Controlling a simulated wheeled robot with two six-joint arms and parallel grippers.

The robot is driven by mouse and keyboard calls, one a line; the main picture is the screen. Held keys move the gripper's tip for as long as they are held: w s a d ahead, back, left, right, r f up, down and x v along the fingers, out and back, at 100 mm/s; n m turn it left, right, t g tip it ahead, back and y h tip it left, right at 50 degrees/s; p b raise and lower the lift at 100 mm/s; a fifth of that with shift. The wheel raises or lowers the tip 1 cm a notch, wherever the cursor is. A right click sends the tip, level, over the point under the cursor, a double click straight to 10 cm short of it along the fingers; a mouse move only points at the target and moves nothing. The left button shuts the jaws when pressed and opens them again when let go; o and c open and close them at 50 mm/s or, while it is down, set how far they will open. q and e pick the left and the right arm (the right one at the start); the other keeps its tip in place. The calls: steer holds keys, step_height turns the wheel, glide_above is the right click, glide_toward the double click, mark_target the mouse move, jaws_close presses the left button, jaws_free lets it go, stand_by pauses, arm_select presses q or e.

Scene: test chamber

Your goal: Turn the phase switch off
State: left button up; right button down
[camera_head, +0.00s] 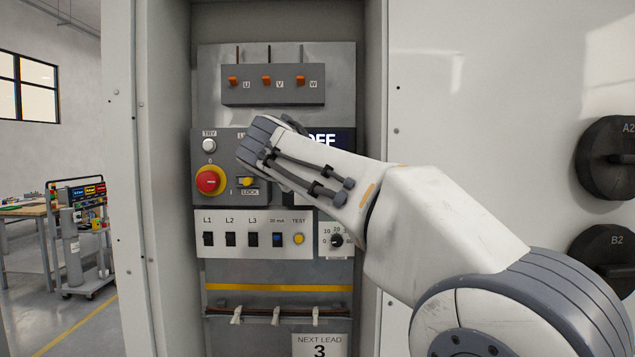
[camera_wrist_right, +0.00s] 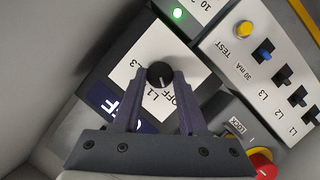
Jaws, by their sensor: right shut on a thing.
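The phase switch is a round black knob (camera_wrist_right: 160,74) on a white plate (camera_wrist_right: 150,50) marked OFF, L1 and 3, seen in the right wrist view. My right gripper (camera_wrist_right: 159,80) is shut on this knob, one finger on each side. A small pale mark on the knob is on the side toward the OFF and L1 lettering; its exact aim is hard to tell. A dark display (camera_head: 334,139) beside the switch shows white letters, readable as OFF in the head view. In that view my right wrist hides the knob. My left gripper is not in view.
A red emergency button (camera_head: 210,181) and a yellow lock switch (camera_head: 246,182) sit left of my wrist. Breakers, a yellow test button (camera_head: 298,239) and a small dial (camera_head: 337,240) are below. Cabinet walls flank the panel. A green lamp (camera_wrist_right: 180,13) is lit near the switch plate.

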steer(key=shift+f+n+h, duration=0.15)
steer(key=shift+n+h, duration=0.15)
steer(key=shift+n, duration=0.2)
stand_by(0.3)
steer(key=shift+c, duration=2.3)
jaws_free()
steer(key=shift+s, duration=0.1)
steer(key=b+v, duration=0.2)
steer(key=v, duration=0.8)
steer(key=shift+s+a+b, duration=0.15)
steer(key=shift+s+b, duration=0.05)
steer(key=shift+b, duration=0.2)
